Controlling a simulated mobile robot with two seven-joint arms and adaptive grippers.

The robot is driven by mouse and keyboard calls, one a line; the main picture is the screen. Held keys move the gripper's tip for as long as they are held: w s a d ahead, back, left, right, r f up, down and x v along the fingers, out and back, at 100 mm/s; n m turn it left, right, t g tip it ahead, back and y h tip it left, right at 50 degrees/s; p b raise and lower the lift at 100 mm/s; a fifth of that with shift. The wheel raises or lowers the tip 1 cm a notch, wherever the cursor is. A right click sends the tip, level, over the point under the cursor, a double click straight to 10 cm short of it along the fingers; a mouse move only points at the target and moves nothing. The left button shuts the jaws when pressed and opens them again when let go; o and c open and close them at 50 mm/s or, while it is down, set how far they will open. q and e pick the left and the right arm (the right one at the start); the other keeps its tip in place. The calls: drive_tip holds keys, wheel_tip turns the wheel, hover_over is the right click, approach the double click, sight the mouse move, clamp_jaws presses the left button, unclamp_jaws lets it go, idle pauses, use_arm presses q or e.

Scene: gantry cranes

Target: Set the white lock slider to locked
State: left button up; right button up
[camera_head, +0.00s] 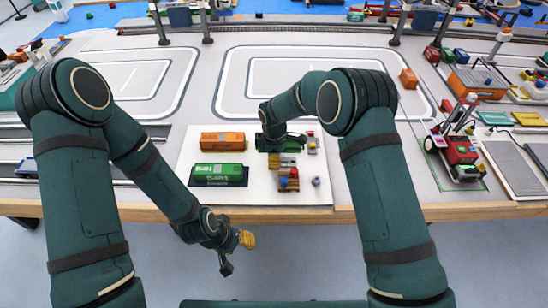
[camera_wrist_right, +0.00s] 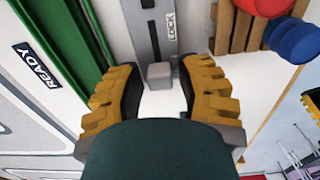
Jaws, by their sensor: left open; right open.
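The lock slider is a pale grey-white block (camera_wrist_right: 159,75) at the near end of a dark track (camera_wrist_right: 146,38) in the right wrist view. A LOCK label (camera_wrist_right: 172,26) lies beside the track, further up the picture. My right gripper (camera_wrist_right: 160,82) is open, with its yellow fingers on either side of the slider; contact cannot be told. In the head view my right wrist (camera_head: 270,140) hides the slider. My left gripper (camera_head: 237,254) is open and empty, hanging in front of the table edge.
An orange container (camera_head: 222,140) and a green container (camera_head: 217,174) stand left of my right wrist on the white board (camera_head: 262,195). The red and blue knobs (camera_wrist_right: 290,38) and wooden slats (camera_wrist_right: 238,28) are close right of my right gripper. A READY label (camera_wrist_right: 37,66) lies left.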

sight(288, 162)
clamp_jaws()
drive_tip(key=shift+d, duration=2.25)
drive_tip(key=shift+o, duration=0.9)
unclamp_jaws()
wheel_tip(288, 162, up, 12)
